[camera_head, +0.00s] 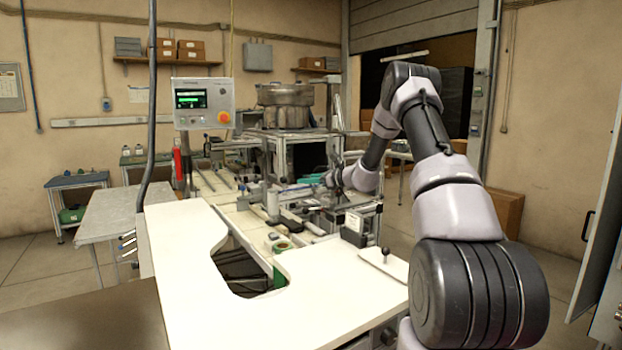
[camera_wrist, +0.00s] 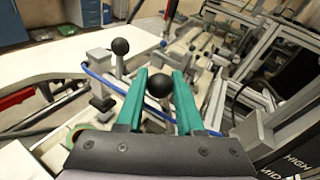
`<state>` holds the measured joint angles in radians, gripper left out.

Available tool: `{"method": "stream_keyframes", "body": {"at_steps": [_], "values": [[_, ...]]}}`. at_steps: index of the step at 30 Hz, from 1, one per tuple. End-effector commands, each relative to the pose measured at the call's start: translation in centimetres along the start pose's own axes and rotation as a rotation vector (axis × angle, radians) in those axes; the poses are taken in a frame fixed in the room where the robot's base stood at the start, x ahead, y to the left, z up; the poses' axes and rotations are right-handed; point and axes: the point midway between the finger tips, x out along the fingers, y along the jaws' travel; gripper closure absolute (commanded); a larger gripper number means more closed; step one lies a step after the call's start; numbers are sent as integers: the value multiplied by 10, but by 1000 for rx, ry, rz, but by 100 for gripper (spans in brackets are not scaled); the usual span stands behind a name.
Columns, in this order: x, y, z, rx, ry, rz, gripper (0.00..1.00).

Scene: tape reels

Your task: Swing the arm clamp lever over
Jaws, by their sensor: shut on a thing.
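My gripper (camera_wrist: 159,76) has two teal fingers, seen in the wrist view. They are shut on a black ball knob (camera_wrist: 159,86), which sits between them; I take it for the knob of the arm clamp lever. The lever's shaft below the knob is hidden by the knob and my gripper. A second black ball knob (camera_wrist: 120,46) stands upright on a metal post to the left, clear of the fingers.
In the head view a white worktop (camera_head: 330,295) with a cutout lies in front of the machine. A control panel (camera_head: 204,104) stands at its left and a metal bowl (camera_head: 285,105) sits behind. A blue cable (camera_wrist: 105,80) runs close by the fingers. Metal frame bars crowd the right.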

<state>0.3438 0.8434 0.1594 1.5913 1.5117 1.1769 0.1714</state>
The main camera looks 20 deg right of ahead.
Motion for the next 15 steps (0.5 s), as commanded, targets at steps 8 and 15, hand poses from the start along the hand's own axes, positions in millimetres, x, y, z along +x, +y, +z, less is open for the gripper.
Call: {"method": "stream_keyframes", "body": {"at_steps": [8, 15], "values": [[8, 16, -8, -191, 104, -15, 100], [13, 23, -15, -250, 136, -21, 100]]}}
